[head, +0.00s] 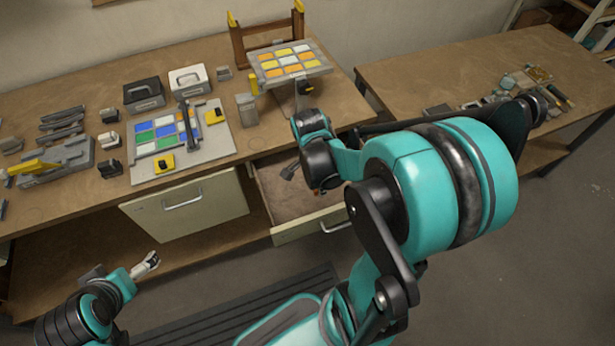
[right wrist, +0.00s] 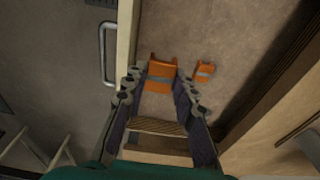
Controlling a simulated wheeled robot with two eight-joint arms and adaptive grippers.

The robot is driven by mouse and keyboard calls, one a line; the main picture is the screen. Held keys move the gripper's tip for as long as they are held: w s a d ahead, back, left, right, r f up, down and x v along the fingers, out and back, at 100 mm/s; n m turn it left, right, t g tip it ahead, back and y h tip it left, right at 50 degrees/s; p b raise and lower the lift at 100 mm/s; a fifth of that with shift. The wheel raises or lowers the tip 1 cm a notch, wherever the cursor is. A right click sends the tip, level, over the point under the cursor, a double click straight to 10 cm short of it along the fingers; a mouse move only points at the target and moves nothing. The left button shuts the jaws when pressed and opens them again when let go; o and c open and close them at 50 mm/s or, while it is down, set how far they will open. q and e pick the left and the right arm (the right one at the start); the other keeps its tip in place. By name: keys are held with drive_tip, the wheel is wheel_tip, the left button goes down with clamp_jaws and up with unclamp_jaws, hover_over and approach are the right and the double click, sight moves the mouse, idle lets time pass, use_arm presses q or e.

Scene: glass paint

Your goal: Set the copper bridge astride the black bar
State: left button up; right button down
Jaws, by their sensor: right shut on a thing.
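The copper bridge (right wrist: 161,74) is an orange-brown piece with a notched end, between the fingertips of my right gripper (right wrist: 157,80) in the right wrist view. My right gripper is shut on it over the open drawer (head: 285,190). In the head view my right arm hides most of the grip. The black bar (head: 187,117) lies across the tray of coloured glass tiles (head: 212,143) on the bench. My left gripper (head: 148,264) is low at the left, in front of the bench and empty; its finger gap is too small to judge.
A smaller orange piece (right wrist: 204,72) lies in the drawer beside the bridge. A cabinet front (head: 190,210) stands left of the drawer. Black and white boxes (head: 188,80) stand behind the tray. A tilted board of yellow tiles (head: 290,62) stands at the back right.

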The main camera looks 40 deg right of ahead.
drive_tip(key=shift+s+d+r, duration=0.1)
drive_tip(key=shift+s, duration=0.1)
drive_tip(key=shift+r, duration=0.1)
drive_tip(key=shift+r+p, duration=1.3)
drive_tip(key=shift+r, duration=0.15)
